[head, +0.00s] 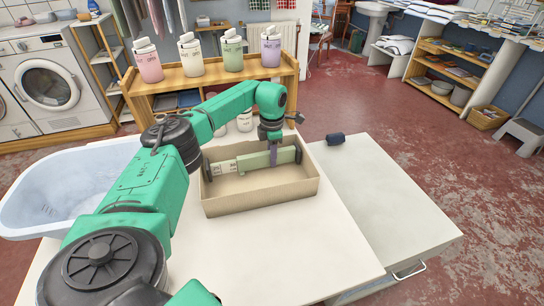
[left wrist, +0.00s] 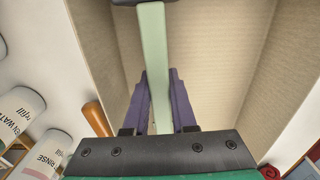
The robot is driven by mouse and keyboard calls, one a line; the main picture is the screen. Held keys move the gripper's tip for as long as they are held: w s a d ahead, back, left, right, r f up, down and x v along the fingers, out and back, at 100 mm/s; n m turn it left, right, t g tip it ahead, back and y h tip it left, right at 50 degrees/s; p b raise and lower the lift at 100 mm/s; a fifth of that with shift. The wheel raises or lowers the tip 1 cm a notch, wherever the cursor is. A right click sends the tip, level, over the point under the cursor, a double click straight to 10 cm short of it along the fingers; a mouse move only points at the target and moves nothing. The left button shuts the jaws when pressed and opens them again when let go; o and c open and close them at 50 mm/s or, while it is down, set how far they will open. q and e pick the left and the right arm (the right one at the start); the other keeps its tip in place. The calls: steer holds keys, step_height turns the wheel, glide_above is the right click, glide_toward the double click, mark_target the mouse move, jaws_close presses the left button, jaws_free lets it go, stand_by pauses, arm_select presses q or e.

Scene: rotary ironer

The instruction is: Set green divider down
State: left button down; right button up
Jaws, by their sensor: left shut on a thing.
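The green divider (head: 252,161) is a long pale green bar with dark end pieces and white labelling towards its left part. It spans the open cardboard box (head: 262,202) lengthwise, within the walls' outline. I cannot tell whether it touches the box's floor or walls. My left gripper (head: 273,158) reaches down over the box and is shut on the divider, right of its middle. In the left wrist view, the purple fingers (left wrist: 157,105) lie on both sides of the divider (left wrist: 152,55), with the box floor (left wrist: 215,40) beneath. My right gripper is not in view.
The box stands on a white table (head: 300,255). A small dark blue object (head: 335,139) lies on the lower surface (head: 385,200) at right, which is otherwise clear. A pale blue tub (head: 60,190) is at left. Behind, a wooden shelf (head: 215,78) holds several labelled bottles.

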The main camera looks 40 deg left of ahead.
arm_select(q)
steer(key=shift+f, duration=0.55)
stand_by(0.4)
steer(key=c, duration=0.7)
jaws_free()
steer(key=shift+o, duration=0.2)
step_height(320, 180, up, 14)
steer(key=shift+r, duration=0.25)
